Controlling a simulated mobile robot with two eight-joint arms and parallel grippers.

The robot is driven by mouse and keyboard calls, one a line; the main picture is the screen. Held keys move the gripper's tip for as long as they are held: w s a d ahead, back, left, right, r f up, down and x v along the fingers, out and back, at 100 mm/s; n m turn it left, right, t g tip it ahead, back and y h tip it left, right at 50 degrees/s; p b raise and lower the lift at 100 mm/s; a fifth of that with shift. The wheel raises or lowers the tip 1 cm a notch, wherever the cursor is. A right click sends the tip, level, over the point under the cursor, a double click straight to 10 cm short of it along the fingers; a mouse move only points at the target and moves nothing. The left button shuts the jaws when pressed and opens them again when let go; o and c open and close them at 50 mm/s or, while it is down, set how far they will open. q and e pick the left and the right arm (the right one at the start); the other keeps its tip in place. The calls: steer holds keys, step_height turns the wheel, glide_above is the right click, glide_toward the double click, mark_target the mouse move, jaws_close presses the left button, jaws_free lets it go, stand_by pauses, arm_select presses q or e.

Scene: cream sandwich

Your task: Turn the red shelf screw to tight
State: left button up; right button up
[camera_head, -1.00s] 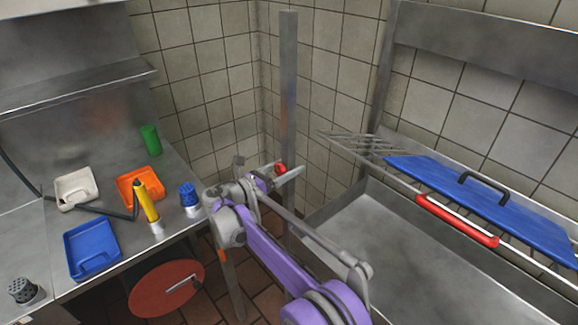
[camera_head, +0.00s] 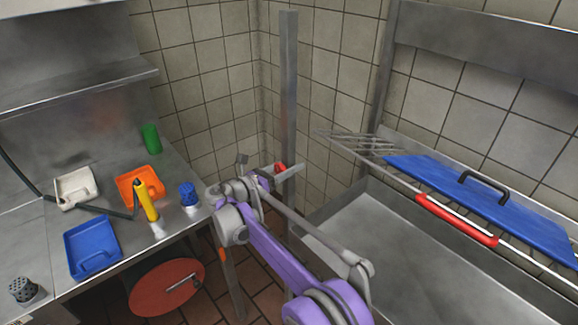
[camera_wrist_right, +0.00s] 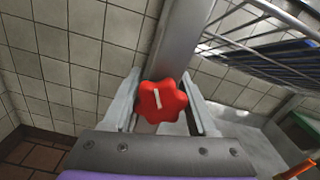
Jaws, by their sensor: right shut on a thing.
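The red shelf screw (camera_wrist_right: 158,101) is a lobed knob with a white line mark on its face. It sits on the grey metal post (camera_head: 289,90). In the right wrist view the white mark stands nearly upright, tilted slightly. My right gripper (camera_wrist_right: 164,104) has one finger on each side of the knob and is shut on it. In the head view only a small red part of the screw (camera_head: 281,167) shows beside my right gripper (camera_head: 284,172); my arm hides the rest. My left gripper is not in view.
A wire rack with a blue board (camera_head: 490,208) and a red handle (camera_head: 456,221) is right of the post, above a metal basin (camera_head: 400,262). The counter at left holds a blue tray (camera_head: 92,247), orange tray (camera_head: 128,187), white tray (camera_head: 75,188) and yellow bottle (camera_head: 148,204).

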steer(key=m, duration=0.5)
steer(key=shift+p, duration=0.4)
steer(key=o, duration=1.4)
steer(key=v, duration=1.1)
steer(key=shift+b, duration=0.4)
steer(key=shift+w, duration=0.1)
